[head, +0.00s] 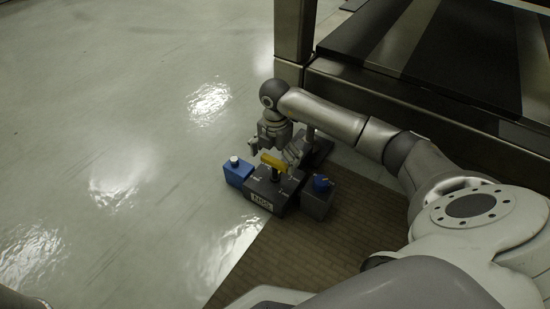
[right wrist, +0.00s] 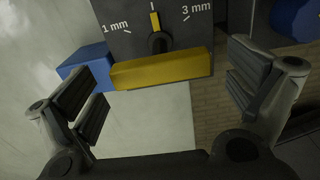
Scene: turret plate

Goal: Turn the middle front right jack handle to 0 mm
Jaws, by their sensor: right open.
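The jack is a dark grey block (head: 262,189) on the floor, with a light label on its front side. Its yellow bar handle (head: 273,161) sits on top. In the right wrist view the yellow handle (right wrist: 162,70) lies crosswise in front of a dark dial face (right wrist: 135,40) marked 1 mm and 3 mm. A small yellow mark (right wrist: 155,22) shows between these two marks. My right gripper (head: 272,154) is over the jack. In the right wrist view its open fingers (right wrist: 165,85) stand to either side of the handle, apart from it. My left gripper is not seen.
A blue box (head: 238,173) with a pale knob is left of the jack. A grey box (head: 316,203) with a blue knob is right of it. A metal frame post (head: 294,35) and a platform rise behind. The pale floor (head: 110,130) at left is clear.

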